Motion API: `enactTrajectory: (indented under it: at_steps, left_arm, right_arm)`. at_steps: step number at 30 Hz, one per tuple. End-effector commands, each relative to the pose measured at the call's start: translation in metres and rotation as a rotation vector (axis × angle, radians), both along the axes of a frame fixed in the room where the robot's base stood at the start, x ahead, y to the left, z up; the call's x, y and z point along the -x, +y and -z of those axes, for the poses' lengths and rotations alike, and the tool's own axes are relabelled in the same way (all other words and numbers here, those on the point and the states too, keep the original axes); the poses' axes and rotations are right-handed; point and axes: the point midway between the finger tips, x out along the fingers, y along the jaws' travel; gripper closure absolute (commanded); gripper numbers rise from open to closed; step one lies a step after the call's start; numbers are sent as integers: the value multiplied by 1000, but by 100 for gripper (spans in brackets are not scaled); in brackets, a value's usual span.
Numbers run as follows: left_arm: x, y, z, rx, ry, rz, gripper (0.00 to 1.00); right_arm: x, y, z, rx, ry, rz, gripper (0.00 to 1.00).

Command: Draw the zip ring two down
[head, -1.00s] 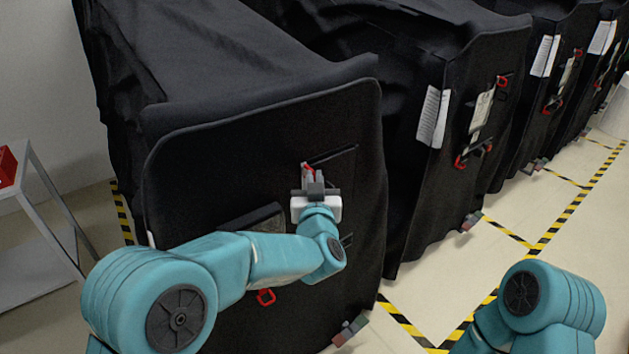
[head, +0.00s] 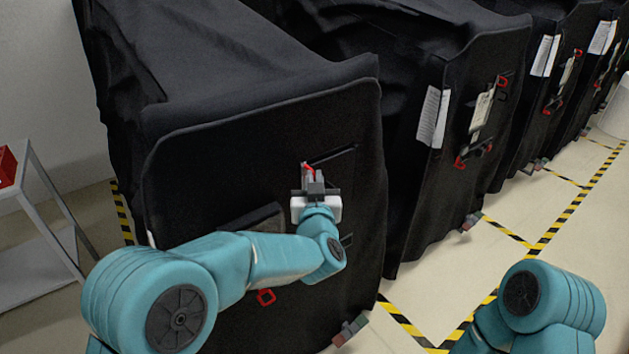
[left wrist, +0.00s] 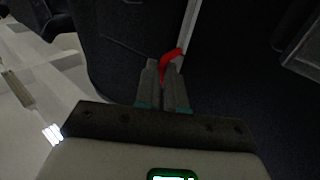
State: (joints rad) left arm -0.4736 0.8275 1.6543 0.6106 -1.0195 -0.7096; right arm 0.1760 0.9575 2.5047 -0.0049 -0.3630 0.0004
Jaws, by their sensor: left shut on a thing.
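A red zip ring (head: 308,169) is on the front of the nearest black covered cart (head: 190,180), at the upper right of its front panel. My left gripper (head: 315,180) is at this ring, with its fingers close to the cover. In the left wrist view the red ring (left wrist: 171,58) sits at the tips of my left gripper (left wrist: 163,72), which is shut on it. A pale strip (left wrist: 191,30) runs up from beside the ring. The fingers hide part of the ring. My right gripper is out of view.
More black covered carts (head: 455,70) stand in a row to the right, with red rings and white papers (head: 433,117). A white shelf table (head: 35,190) with a red box (head: 7,166) is at left. Yellow-black tape (head: 540,243) marks the open floor.

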Motion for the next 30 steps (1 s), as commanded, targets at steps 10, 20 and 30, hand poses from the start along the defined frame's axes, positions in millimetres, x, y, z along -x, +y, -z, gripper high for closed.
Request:
enactTrajectory:
  at_steps: [10,20,30]
  left_arm:
    - [0,0,29,-1,2,0,100]
    - [0,0,115,0,4,-1,100]
    - [0,0,146,0,2,0,100]
  right_arm:
    - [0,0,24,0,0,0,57]
    - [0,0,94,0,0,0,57]
    - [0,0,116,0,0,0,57]
